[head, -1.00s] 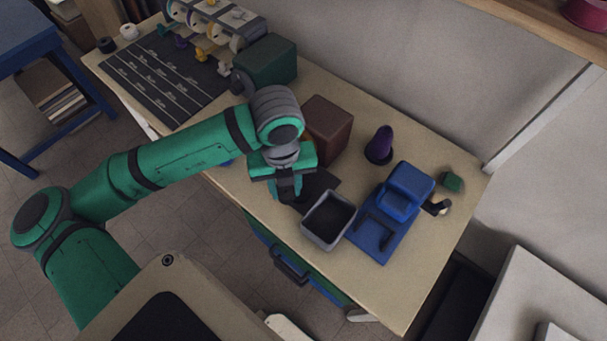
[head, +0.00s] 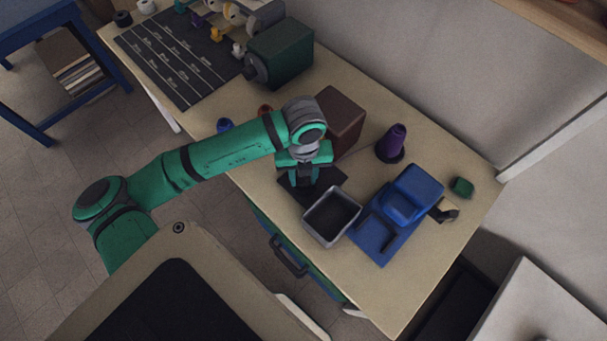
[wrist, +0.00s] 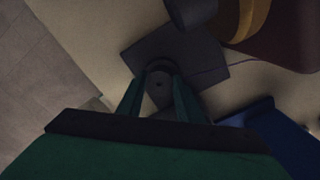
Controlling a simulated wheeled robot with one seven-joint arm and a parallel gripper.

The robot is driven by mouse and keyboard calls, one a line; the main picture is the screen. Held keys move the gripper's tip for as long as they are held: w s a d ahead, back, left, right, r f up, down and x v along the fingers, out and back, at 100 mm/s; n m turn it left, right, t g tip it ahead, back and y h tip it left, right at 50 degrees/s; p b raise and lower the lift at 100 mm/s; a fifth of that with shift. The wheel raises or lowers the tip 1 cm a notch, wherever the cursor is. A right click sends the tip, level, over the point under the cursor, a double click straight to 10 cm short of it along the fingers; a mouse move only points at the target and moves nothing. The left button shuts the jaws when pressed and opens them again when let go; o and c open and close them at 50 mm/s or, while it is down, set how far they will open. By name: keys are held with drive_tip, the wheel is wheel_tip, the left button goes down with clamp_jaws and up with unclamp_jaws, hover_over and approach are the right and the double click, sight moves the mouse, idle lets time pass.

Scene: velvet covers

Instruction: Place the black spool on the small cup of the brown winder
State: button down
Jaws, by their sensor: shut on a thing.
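The brown winder (head: 342,112) stands at the middle of the table, with a flat dark plate (head: 328,186) in front of it. In the wrist view, its brown body (wrist: 285,38) with a yellow band is at the upper right, and the dark plate (wrist: 203,60) is near the centre. My gripper (head: 303,184) is over this plate. In the wrist view my gripper (wrist: 160,88) is shut on the small black spool (wrist: 159,86), whose round dark end shows between the green fingers. I cannot make out the small cup, or whether the spool touches anything below.
A grey open bin (head: 309,226) and a blue machine (head: 410,198) stand to the right of my gripper. A purple cone (head: 392,143) is behind them. A green machine (head: 282,52) and a dark marked mat (head: 180,60) are at the left. The table's front right is bare.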

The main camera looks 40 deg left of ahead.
sight(305, 180)
drive_tip(key=shift+d, duration=0.1)
drive_tip(key=c, duration=1.3)
unclamp_jaws()
drive_tip(key=shift+w+f, duration=0.1)
wheel_tip(305, 180, up, 12)
drive_tip(key=shift+r, duration=0.2)
